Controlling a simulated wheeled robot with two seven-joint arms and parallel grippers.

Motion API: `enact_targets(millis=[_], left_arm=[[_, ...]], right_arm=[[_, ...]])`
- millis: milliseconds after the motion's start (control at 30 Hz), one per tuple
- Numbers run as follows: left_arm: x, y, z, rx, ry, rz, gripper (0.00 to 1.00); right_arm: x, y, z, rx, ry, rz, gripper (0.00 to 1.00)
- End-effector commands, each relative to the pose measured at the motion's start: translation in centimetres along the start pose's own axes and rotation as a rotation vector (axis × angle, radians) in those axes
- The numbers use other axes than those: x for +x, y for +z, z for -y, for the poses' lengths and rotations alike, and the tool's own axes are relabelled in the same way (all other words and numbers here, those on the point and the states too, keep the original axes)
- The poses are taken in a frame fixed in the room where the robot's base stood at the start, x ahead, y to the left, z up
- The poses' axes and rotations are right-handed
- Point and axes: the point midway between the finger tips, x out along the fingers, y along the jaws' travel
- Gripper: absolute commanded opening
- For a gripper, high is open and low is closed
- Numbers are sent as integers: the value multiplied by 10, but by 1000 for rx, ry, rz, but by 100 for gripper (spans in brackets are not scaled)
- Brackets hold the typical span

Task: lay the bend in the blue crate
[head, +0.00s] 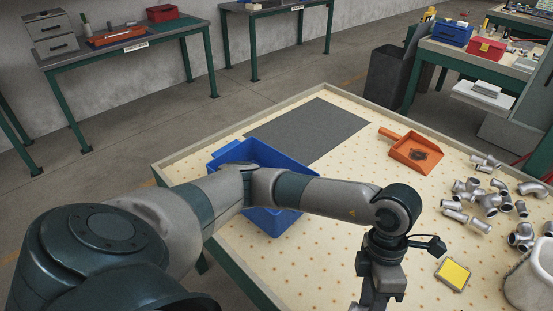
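The blue crate (272,222) stands on the perforated cream tabletop, left of centre, with my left arm crossing in front of it. Part of its inside is hidden by the arm. Grey metal pipe fittings (484,200) lie in a loose group at the right, and a larger curved bend (532,188) lies at their right edge. My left gripper (373,298) points down at the bottom edge of the view, right of the crate. Its fingertips are cut off, so I cannot tell whether it holds anything. My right gripper is not in view.
An orange dustpan (414,153) with dark debris lies behind the fittings. A dark grey mat (308,131) lies at the back of the table. A yellow-topped block (453,274) and a whitish container (531,279) are at the lower right. The table has a raised rim.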

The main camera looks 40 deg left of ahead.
Motion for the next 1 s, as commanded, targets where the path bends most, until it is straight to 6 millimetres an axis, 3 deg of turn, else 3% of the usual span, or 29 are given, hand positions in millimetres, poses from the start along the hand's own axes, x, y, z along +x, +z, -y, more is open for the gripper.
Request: enact_targets(millis=[567,1000], left_arm=[[-41,-19,-49,1030,5,-320,3],[-86,-42,-88,1821,4,-565,3]], right_arm=[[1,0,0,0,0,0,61],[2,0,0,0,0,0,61]])
